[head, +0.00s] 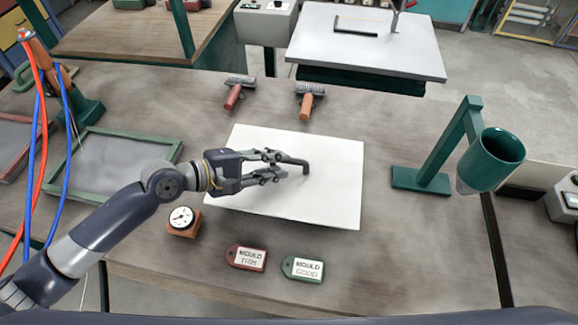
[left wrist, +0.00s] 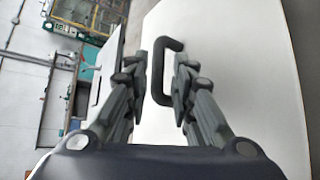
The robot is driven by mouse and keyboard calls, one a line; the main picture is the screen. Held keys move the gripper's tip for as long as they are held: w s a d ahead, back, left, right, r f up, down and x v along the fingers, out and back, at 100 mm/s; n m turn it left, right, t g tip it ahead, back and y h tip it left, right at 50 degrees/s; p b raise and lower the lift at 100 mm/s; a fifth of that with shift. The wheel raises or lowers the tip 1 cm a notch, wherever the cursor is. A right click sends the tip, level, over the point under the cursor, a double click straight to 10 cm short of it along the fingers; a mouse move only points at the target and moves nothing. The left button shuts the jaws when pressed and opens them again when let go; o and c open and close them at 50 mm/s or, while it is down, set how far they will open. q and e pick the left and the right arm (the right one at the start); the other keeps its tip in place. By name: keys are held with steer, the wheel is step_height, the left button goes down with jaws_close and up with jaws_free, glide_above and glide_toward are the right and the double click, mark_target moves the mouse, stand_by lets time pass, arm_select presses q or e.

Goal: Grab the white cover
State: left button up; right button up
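The white cover (head: 329,202) is a flat white panel lying on the workbench in the head view, with a dark handle (head: 303,164) standing up near its middle. In the left wrist view the dark handle (left wrist: 165,70) shows between and just beyond the fingertips, with the white cover (left wrist: 240,50) behind it. My left gripper (head: 285,166) is over the cover, its fingers spread on either side of the handle's near end. It is open and does not appear to grip the handle. My right gripper is not in view.
A green stand with a cup (head: 497,160) is to the right. Two brushes (head: 308,98) lie behind the cover. A small gauge (head: 182,220) and two mould tags (head: 302,268) lie in front. A green-framed tray (head: 125,165) is left, near hanging hoses (head: 40,130).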

arm_select(q)
steer(key=shift+p+x, duration=0.35)
steer(key=shift+x, duration=1.35)
steer(key=shift+a, duration=0.1)
jaws_close()
steer(key=shift+r, duration=0.15)
